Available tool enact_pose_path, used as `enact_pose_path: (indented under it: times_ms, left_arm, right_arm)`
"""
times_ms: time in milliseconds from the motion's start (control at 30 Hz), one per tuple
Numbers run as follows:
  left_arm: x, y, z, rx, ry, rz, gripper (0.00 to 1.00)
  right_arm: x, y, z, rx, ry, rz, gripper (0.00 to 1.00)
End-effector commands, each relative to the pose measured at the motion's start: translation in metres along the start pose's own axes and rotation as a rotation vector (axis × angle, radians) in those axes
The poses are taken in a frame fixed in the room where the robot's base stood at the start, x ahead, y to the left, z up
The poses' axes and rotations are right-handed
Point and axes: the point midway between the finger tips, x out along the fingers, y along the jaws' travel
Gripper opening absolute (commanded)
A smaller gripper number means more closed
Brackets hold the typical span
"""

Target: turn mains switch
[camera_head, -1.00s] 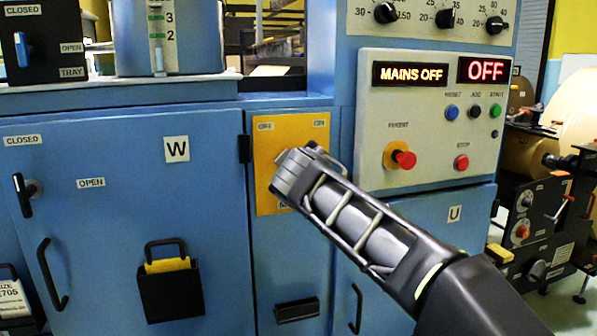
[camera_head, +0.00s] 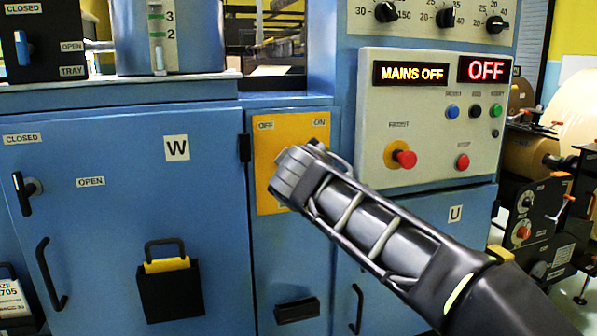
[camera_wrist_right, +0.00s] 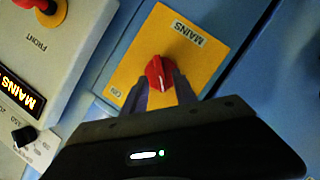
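The mains switch is a red knob (camera_wrist_right: 160,73) on a yellow plate (camera_head: 265,180) on the blue cabinet front. In the right wrist view its white pointer line points down the picture, toward the gripper. The plate has OFF and ON labels at its top corners. My right gripper (camera_wrist_right: 160,88) has its two fingers apart, one on each side of the knob; whether they touch it I cannot tell. In the head view, my right gripper (camera_head: 290,175) covers the knob. A display (camera_head: 410,74) reads MAINS OFF. My left gripper is out of view.
The control panel (camera_head: 430,125) right of the plate has a red emergency knob (camera_head: 404,159) and several buttons. A cabinet door marked W (camera_head: 90,240), with a black holder (camera_head: 171,290), is at left. A paper roll machine (camera_head: 540,220) stands at far right.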

Motion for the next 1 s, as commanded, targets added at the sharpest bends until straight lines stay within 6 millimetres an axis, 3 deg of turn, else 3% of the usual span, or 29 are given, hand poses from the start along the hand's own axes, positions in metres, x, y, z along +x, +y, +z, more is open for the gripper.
enact_pose_path:
  times_ms: [100, 300, 767, 867, 967, 1000]
  left_arm:
    - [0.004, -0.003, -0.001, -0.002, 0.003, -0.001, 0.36]
    - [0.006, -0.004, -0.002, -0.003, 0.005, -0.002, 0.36]
    - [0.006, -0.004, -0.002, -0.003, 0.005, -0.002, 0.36]
    - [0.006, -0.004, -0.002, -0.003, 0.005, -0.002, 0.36]
    - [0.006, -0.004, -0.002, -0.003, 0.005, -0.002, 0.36]
    - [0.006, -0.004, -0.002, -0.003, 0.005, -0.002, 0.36]
  right_arm:
    - [-0.022, -0.001, 0.000, 0.001, 0.005, -0.001, 0.34]
    - [-0.044, -0.001, 0.000, 0.000, 0.001, -0.001, 0.34]
    - [-0.047, -0.002, -0.006, -0.009, 0.027, -0.007, 0.34]
    - [-0.046, -0.021, -0.019, 0.001, 0.089, -0.062, 0.34]
    - [-0.046, -0.065, -0.029, 0.014, 0.152, -0.166, 0.34]
    - [-0.046, -0.089, -0.031, 0.018, 0.172, -0.216, 0.34]
